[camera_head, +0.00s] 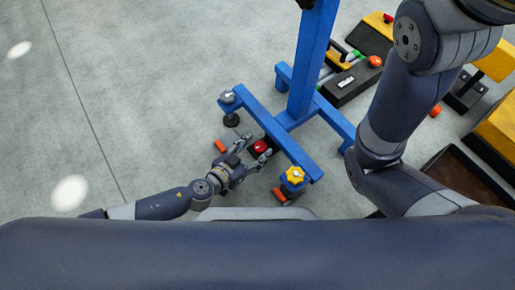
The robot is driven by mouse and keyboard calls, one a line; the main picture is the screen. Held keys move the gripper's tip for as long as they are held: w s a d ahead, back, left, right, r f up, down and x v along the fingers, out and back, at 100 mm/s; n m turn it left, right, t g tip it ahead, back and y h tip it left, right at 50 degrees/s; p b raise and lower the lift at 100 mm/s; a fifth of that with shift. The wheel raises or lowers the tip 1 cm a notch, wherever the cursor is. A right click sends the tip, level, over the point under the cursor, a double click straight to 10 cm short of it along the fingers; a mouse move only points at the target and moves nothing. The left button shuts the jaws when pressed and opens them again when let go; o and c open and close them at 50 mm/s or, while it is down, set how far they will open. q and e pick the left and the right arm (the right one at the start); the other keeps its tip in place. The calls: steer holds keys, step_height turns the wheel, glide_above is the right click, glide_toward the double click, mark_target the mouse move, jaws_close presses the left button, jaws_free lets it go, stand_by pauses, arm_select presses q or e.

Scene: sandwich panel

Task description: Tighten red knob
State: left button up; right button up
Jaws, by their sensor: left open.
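The red knob (260,146) is small and round and sits low beside the base of a blue stand (272,130). My left gripper (254,150) reaches in from the left with its fingers open around or just beside the red knob. I cannot tell whether the fingers touch it. The fingers hide part of what lies under the knob. My right arm comes down at the right, but its gripper is not in view.
A yellow star-shaped knob (295,175) tops the stand's near foot, and a grey knob (227,97) its left foot. The floor at left is clear.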

arm_select(q)
steer(key=shift+x, duration=0.85)
steer(key=shift+c, duration=0.5)
steer(key=c, duration=0.9)
steer(key=shift+o, duration=0.2)
steer(key=shift+w+a+f+m+g+h+b, duration=0.1)
steer(key=shift+a+f+m+g+h+b, duration=0.05)
steer(key=shift+m+g+h+b, duration=0.5)
steer(key=shift+m+g+h, duration=0.55)
steer(key=shift+m, duration=0.2)
steer(key=shift+w+m+g+h+p, duration=0.1)
steer(key=shift+m+g+h+p, duration=0.4)
steer(key=shift+m+g, duration=0.5)
